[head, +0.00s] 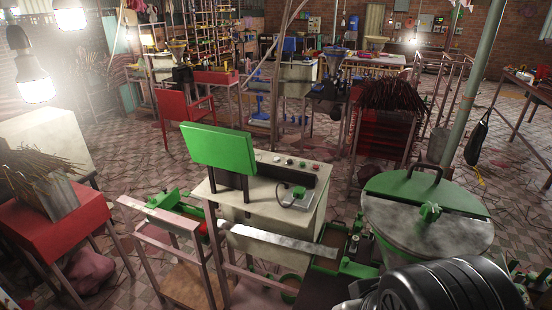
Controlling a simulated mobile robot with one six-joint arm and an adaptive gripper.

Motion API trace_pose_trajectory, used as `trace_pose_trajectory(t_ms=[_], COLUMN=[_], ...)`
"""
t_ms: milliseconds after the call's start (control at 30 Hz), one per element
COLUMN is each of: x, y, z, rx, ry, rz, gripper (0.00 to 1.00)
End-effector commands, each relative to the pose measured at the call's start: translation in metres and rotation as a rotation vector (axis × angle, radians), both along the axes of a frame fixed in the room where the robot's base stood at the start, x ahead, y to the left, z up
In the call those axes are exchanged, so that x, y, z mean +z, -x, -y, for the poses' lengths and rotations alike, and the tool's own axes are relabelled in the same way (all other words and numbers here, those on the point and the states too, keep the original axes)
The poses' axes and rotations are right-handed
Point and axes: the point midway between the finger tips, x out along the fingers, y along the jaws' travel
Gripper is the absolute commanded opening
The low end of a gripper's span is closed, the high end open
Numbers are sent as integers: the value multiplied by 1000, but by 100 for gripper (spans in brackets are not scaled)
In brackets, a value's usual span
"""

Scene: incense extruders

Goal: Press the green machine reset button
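The green machine stands in the middle foreground of the head view. It has a cream cabinet (312,215) and a tilted green panel (218,147) on dark supports. A row of small round buttons (289,162), some red, runs along the back of the cabinet's top. They are too small to tell which one is the reset button. My gripper is not in view, and nothing is seen touching the buttons.
A green-lidded drum (425,240) stands at right. A dark ribbed rounded body (440,290) fills the lower right. A red table (50,222) with incense sticks is at left, and a red rack (383,130) stands behind. Tiled floor shows between the machines; hanging bulbs (32,80) are upper left.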

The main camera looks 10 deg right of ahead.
Motion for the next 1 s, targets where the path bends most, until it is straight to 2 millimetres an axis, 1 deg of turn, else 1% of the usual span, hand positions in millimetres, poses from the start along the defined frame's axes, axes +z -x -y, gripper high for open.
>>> trace_pose_trajectory(t_ms=[33, 300, 367, 1000], x=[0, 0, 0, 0], y=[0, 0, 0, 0], z=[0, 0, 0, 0], rx=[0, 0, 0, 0], ry=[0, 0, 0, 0], rz=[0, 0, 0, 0], gripper=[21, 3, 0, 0])
